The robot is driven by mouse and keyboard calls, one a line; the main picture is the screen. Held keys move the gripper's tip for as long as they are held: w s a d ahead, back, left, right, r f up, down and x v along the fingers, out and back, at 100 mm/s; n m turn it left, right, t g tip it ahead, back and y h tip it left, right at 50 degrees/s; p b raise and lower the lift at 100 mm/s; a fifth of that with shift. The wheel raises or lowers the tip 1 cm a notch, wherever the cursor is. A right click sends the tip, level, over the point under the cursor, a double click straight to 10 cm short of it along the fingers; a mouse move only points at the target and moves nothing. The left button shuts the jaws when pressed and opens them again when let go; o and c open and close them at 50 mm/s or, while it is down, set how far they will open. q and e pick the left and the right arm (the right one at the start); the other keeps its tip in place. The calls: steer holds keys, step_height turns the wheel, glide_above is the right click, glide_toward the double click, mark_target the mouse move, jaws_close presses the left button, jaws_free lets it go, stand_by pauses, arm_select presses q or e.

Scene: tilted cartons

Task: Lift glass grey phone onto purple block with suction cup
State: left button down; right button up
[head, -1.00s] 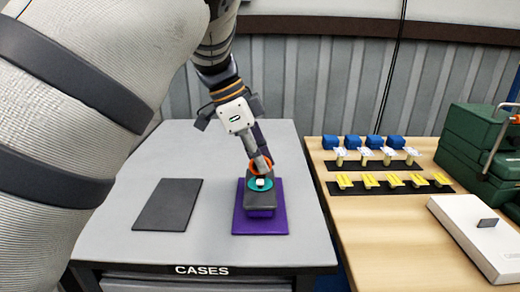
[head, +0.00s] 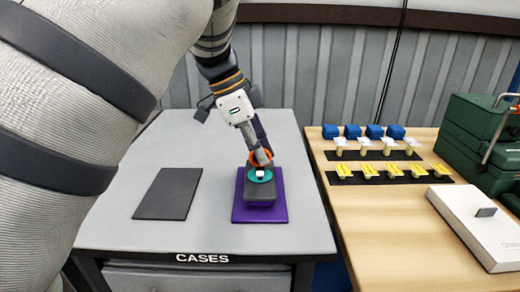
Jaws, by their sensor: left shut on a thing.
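My left gripper (head: 260,160) comes down from above over the purple block (head: 262,205). It is shut on a suction cup with a teal disc (head: 261,175) and an orange part above it. Directly under the cup is the dark grey phone (head: 261,192), lying on the purple block, which has a wide flat purple base. The cup appears to touch the phone's top. The gripper hides the phone's far edge. My right gripper is not in view.
A flat dark mat (head: 168,194) lies bare on the grey cases table (head: 130,237), left of the block. On the wooden table (head: 370,225) to the right are blue blocks (head: 363,132), yellow pieces (head: 392,171), a white box (head: 475,222) and green cases (head: 478,130).

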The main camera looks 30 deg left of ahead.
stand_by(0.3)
arm_select(q)
steer(key=c, duration=1.7)
jaws_free()
steer(key=shift+o, duration=0.2)
steer(key=v, duration=1.2)
